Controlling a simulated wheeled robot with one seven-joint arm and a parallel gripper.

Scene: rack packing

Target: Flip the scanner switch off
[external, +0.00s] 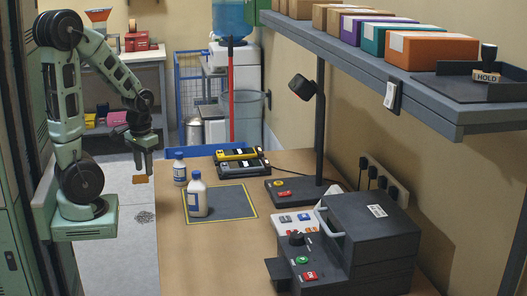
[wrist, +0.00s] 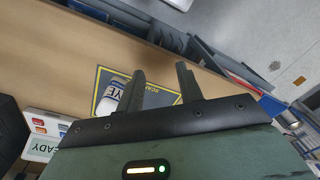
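The scanner stand (external: 319,120) rises from a dark base (external: 310,186) on the right of the bench, with a dark head (external: 301,87) on top. A small red switch (external: 284,193) and a yellow round mark show on the base; the switch's position is too small to tell. My gripper (external: 146,165) hangs beyond the bench's left edge, well left of the scanner. In the wrist view my gripper (wrist: 160,70) has its two fingers apart with nothing between them. The scanner base does not show clearly there.
A dark machine with buttons (external: 372,232) fills the right front. A shelf (external: 420,85) with boxes overhangs the right. The bench's left front is clear.

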